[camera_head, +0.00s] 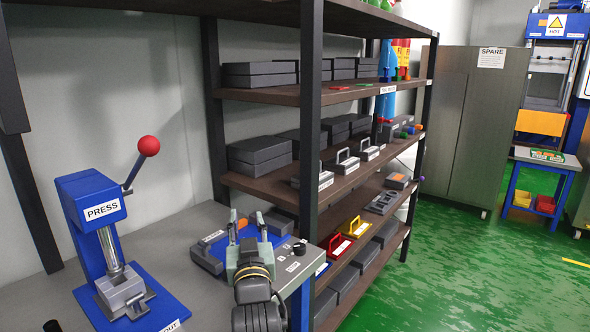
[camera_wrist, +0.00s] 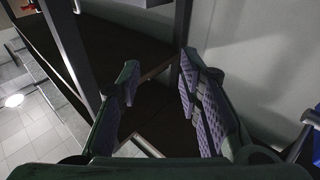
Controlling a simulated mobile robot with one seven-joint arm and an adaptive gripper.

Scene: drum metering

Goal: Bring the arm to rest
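My gripper (camera_head: 250,222) is in the lower middle of the head view, above the right end of the grey workbench (camera_head: 180,262). Its two fingers stand apart with a gap between them. In the wrist view my gripper (camera_wrist: 160,95) is also open, with purple-grey ribbed pads facing each other and nothing held between them. Dark shelf surfaces and posts show beyond the fingers. Part of the blue-edged device behind the gripper is hidden by it in the head view.
A blue press (camera_head: 95,215) with a red-knobbed lever stands on the bench at left. A dark shelf rack (camera_head: 311,110) with several boxes and handled blocks stands close behind and right of my gripper. A grey cabinet (camera_head: 455,130) is further back. Green floor (camera_head: 480,270) is open at right.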

